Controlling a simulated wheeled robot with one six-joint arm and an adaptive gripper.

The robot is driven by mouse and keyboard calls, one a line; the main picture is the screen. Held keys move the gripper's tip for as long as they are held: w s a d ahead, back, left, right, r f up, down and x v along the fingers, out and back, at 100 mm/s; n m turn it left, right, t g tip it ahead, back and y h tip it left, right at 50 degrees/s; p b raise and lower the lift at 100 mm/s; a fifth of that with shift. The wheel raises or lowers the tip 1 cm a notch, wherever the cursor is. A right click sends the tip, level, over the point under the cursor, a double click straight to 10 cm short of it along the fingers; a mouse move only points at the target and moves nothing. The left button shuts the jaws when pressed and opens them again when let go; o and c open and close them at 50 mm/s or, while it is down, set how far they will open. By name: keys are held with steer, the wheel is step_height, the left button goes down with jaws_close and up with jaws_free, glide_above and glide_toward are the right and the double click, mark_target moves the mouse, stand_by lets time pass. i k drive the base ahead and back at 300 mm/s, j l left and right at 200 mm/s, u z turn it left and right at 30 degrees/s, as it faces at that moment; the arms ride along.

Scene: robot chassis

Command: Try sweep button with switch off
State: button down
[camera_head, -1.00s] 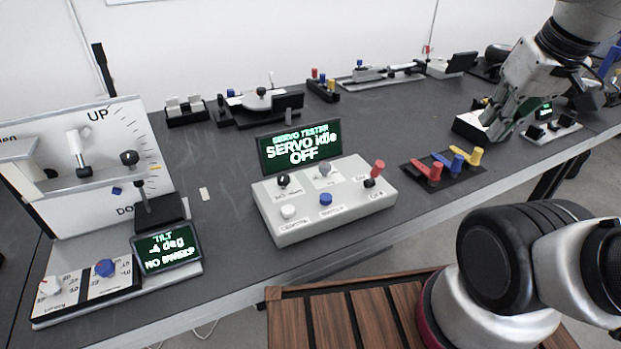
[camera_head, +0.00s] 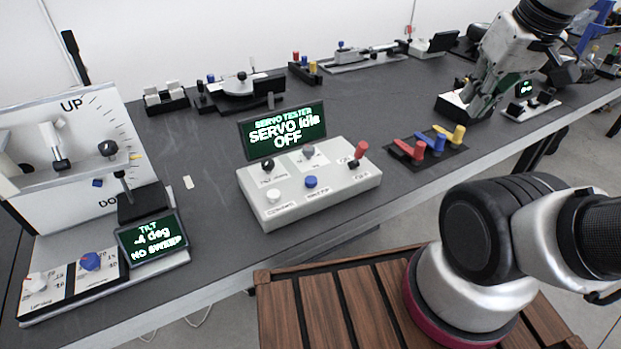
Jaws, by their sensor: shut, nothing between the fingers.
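The servo tester (camera_head: 310,196) is a light grey sloped box in the middle of the table. Its display (camera_head: 284,131) reads "SERVO TESTER, SERVO Idle, OFF". A blue button (camera_head: 311,182) sits at the front middle of the box, its label too small to read surely. A white button (camera_head: 273,195) is to its left. A red-tipped switch lever (camera_head: 361,149) stands at the right, by a small label. My gripper (camera_head: 472,112) is shut and empty, pointing down at the back right beside a black box, well away from the tester. Whether it touches that box is unclear.
Red, blue and yellow levers (camera_head: 437,145) on a black plate lie between my gripper and the tester. The tilt panel (camera_head: 155,238), reading "-4 deg, NO SWEEP", stands at the left. Other devices line the back. Bare table lies around the tester.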

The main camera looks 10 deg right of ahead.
mark_target(310, 181)
steer(key=k+j+z, duration=0.15)
steer(key=z, duration=0.2)
steer(key=k+j+z, duration=0.15)
steer(key=z, duration=0.2)
steer(key=k+z, duration=0.15)
steer(key=z, duration=0.2)
